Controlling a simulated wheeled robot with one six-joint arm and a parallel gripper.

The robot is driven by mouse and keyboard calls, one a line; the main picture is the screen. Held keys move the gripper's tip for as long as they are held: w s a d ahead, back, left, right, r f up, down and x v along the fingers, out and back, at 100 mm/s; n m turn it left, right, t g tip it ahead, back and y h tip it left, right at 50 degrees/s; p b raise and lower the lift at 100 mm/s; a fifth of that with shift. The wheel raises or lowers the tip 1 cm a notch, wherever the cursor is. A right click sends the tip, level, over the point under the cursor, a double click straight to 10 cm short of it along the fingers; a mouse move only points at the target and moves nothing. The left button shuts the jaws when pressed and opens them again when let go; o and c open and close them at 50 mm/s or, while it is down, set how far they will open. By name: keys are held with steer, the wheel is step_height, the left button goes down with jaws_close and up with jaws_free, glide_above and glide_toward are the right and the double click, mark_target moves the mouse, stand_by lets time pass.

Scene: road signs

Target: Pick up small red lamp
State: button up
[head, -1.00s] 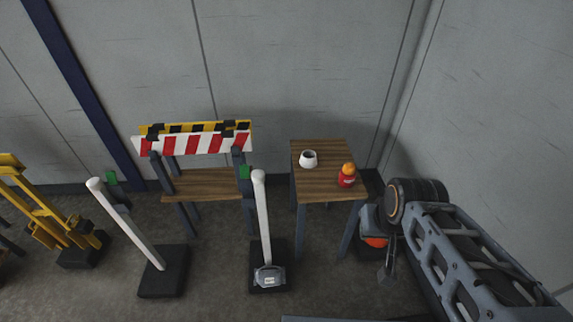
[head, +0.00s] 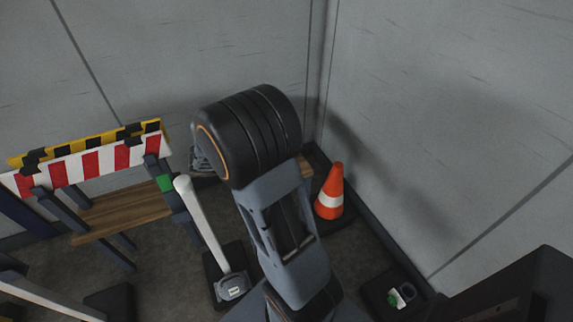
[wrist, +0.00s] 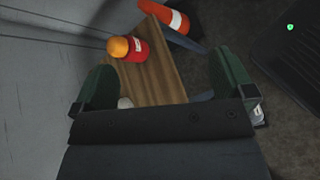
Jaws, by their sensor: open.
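The small red lamp (wrist: 134,48), a red body with a white label and an orange top, stands on a wooden table (wrist: 165,70) in the wrist view. My gripper (wrist: 165,75) is open, its two dark green fingers spread and nothing held. The lamp shows beyond the fingertips, nearer the left finger's side, apart from both. In the head view my arm hides the lamp and most of the table; a sliver of tabletop (head: 306,168) shows beside it.
A white cup (wrist: 125,102) on the table is partly hidden by my gripper. An orange and white cone (head: 331,192) stands right of the table by the wall. A striped barrier (head: 90,160) and a white post (head: 202,222) are at left. Walls meet close behind the table.

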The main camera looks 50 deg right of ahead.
steer(key=w+d+f+n+t+h+b, duration=0.1)
steer(key=w+d+f+n+h, duration=0.1)
steer(key=f, duration=0.3)
steer(key=w+d+f+n+t+h+b, duration=0.1)
steer(key=w+d+f+n+h+b, duration=0.1)
steer(key=w+d+f+n, duration=0.1)
steer(key=w+d+f+n+t+h+b, duration=0.2)
steer(key=w+d+f+n+h, duration=0.1)
steer(key=f, duration=0.5)
steer(key=shift+w+f+n, duration=0.3)
steer(key=shift+w+n, duration=0.25)
steer(key=shift+n, duration=0.65)
steer(key=d, duration=0.7)
steer(key=shift+w+d+f, duration=0.15)
steer(key=shift+w+d, duration=0.15)
steer(key=shift+w, duration=0.05)
steer(key=shift+w+d+b, duration=0.2)
steer(key=shift+d+b, duration=0.15)
steer(key=shift+d, duration=2.65)
steer(key=c, duration=1.1)
